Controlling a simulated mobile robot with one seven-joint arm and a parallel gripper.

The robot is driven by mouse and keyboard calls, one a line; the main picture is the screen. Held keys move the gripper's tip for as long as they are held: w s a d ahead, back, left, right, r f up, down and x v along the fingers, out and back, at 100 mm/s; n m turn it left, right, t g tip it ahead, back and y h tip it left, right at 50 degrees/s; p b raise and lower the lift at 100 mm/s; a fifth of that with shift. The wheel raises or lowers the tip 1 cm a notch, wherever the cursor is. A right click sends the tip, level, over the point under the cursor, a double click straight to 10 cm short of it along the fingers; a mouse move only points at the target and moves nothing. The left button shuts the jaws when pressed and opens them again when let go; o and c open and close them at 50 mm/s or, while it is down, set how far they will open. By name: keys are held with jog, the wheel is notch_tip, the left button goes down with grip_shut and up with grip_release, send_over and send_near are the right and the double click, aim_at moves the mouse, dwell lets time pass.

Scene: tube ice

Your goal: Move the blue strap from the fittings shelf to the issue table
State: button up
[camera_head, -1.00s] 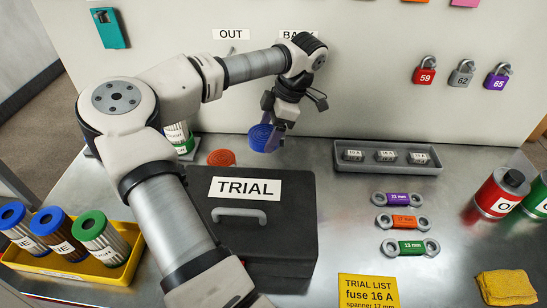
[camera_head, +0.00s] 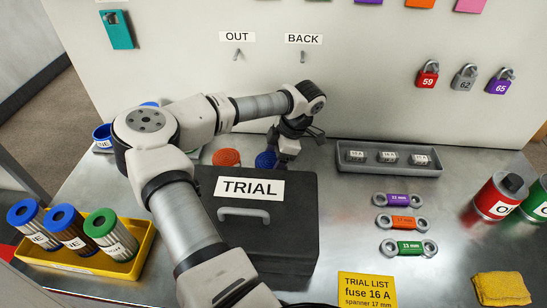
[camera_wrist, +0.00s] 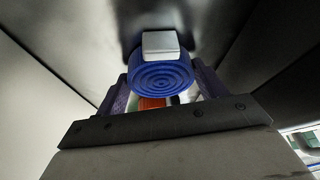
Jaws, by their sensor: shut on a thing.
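The blue strap (camera_head: 265,160) is a rolled coil held in my gripper (camera_head: 284,152), just behind the black TRIAL case on the metal table (camera_head: 340,215). The case partly hides it from the head camera. In the wrist view, the blue coil (camera_wrist: 162,78) sits between the two fingers of my gripper (camera_wrist: 160,85), with a pale buckle (camera_wrist: 161,42) on it. The strap is low, near the table top; I cannot tell whether it touches it.
An orange-red coil (camera_head: 227,157) lies left of the blue strap. The black TRIAL case (camera_head: 290,230) stands in front. A grey tray of fuses (camera_head: 433,167) is close on the right, with several spanners (camera_head: 400,222) before it. A yellow tray (camera_head: 133,268) holds canisters.

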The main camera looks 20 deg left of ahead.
jog(key=o, duration=1)
jog(key=shift+f, duration=0.1)
jog(key=b+v, duration=0.3)
jog(key=v, duration=0.9)
jog(key=shift+b, duration=0.35)
